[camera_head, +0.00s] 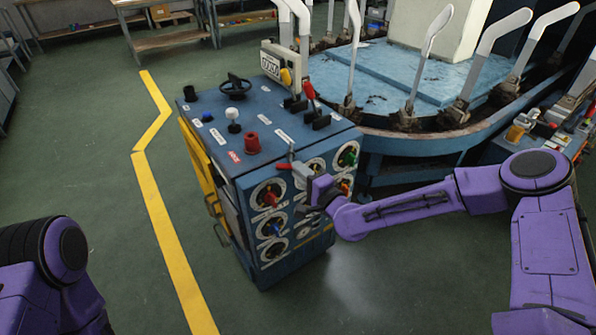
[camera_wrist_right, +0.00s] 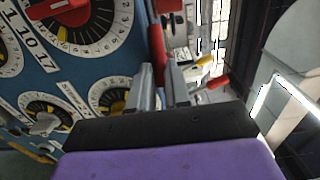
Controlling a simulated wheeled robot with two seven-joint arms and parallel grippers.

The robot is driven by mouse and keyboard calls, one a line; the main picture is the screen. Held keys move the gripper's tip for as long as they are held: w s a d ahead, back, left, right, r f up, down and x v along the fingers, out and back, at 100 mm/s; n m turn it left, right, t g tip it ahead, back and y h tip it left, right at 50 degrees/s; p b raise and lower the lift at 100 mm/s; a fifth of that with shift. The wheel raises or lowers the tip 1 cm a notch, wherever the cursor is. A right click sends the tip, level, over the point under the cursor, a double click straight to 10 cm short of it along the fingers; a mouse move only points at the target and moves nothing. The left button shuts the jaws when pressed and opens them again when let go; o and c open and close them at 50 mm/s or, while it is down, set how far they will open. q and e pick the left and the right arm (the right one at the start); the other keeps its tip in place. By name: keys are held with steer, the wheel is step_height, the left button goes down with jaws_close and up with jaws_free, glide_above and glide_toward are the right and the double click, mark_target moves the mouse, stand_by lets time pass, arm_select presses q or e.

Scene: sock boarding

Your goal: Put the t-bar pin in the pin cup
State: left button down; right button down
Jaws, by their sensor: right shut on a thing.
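The t-bar pin (camera_head: 283,165) has a red part and is in my right gripper (camera_head: 303,173), at the front top edge of the blue control cabinet. In the right wrist view its red part (camera_wrist_right: 157,52) shows between the two grey fingers of the gripper (camera_wrist_right: 161,82), which is shut on it. A short red cup (camera_head: 251,143), which looks like the pin cup, stands on the cabinet top, left of and a little beyond the pin. The pin is apart from this cup. My left gripper is out of view; only its arm shows at lower left.
The blue cabinet (camera_head: 210,165) carries a white knob (camera_head: 233,115), a black handwheel (camera_head: 235,84), a red-handled lever (camera_head: 309,92) and several front dials (camera_head: 268,194). Behind it stands a blue machine with several white leg forms (camera_head: 432,35).

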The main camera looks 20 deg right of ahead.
steer(key=s+d+r+p, duration=0.2)
steer(key=s+r+p, duration=0.1)
steer(key=s, duration=0.3)
steer(key=s+d+r+p, duration=0.3)
steer(key=s+r+p, duration=0.1)
steer(key=s+p, duration=0.2)
steer(key=shift+s+r, duration=0.25)
steer(key=shift+s, duration=0.35)
steer(key=shift+a, duration=0.1)
